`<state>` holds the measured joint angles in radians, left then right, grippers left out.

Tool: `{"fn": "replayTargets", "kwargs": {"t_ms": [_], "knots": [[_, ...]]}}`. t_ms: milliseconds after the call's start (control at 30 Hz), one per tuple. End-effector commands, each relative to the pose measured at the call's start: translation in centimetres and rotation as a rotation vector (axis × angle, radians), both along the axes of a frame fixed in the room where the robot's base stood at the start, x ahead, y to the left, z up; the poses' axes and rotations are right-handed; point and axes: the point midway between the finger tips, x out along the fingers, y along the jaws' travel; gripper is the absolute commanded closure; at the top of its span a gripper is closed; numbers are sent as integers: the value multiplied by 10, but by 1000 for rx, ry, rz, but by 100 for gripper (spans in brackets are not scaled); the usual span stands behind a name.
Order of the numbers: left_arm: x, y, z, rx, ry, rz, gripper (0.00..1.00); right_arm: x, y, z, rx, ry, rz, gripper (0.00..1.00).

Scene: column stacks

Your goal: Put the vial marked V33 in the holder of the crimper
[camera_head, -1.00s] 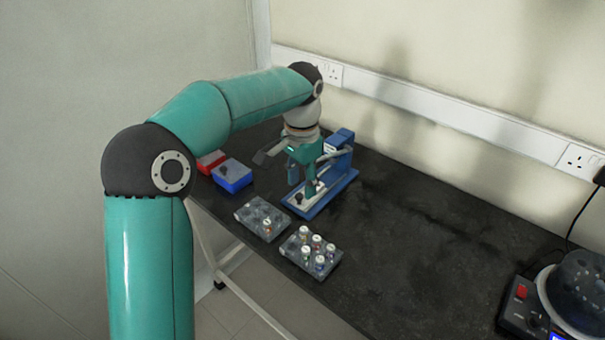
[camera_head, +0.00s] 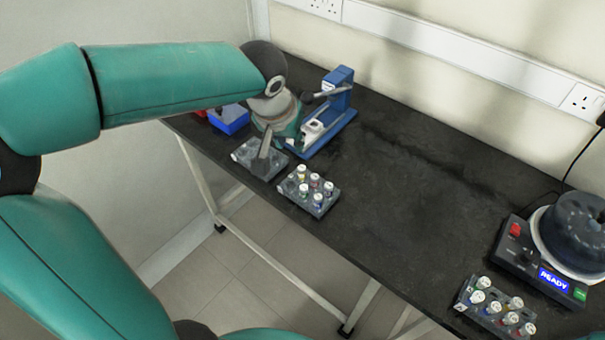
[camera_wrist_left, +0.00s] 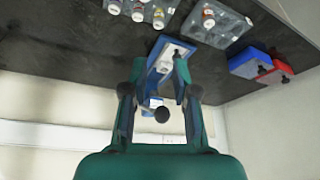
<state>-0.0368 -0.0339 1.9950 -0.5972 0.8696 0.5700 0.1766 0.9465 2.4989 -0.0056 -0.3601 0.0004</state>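The blue crimper (camera_head: 339,103) stands on the dark bench, with its pale holder block (camera_head: 314,128) at its front; I cannot tell whether a vial sits in it. It also shows between my fingers in the left wrist view (camera_wrist_left: 157,83). My left gripper (camera_head: 272,150) is just left of the crimper, above the left vial rack (camera_head: 246,161). In the left wrist view its fingers (camera_wrist_left: 160,70) are apart, with no vial seen between them. One vial (camera_wrist_left: 208,17) stands in that rack. No label can be read, so V33 is not identified. My right gripper is not in view.
A second rack (camera_head: 329,202) holds several capped vials. A third rack (camera_head: 466,303) with vials is by a round device reading READY (camera_head: 553,280). A blue box (camera_head: 230,119) and red box (camera_wrist_left: 279,66) lie beyond the left rack. The middle bench is clear.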

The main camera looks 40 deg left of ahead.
Motion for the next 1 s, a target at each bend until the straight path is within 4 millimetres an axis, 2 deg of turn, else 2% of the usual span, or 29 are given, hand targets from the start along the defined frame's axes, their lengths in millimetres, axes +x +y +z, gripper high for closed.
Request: {"fn": "replayTargets", "kwargs": {"t_ms": [400,500,800,1000], "knots": [[29,8,-77,0,9,-2,72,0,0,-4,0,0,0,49],[36,10,-91,0,8,-2,72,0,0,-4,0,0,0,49],[44,11,-109,-1,6,-2,72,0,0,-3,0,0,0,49],[57,14,-134,-1,10,-4,72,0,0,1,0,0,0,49]]}}
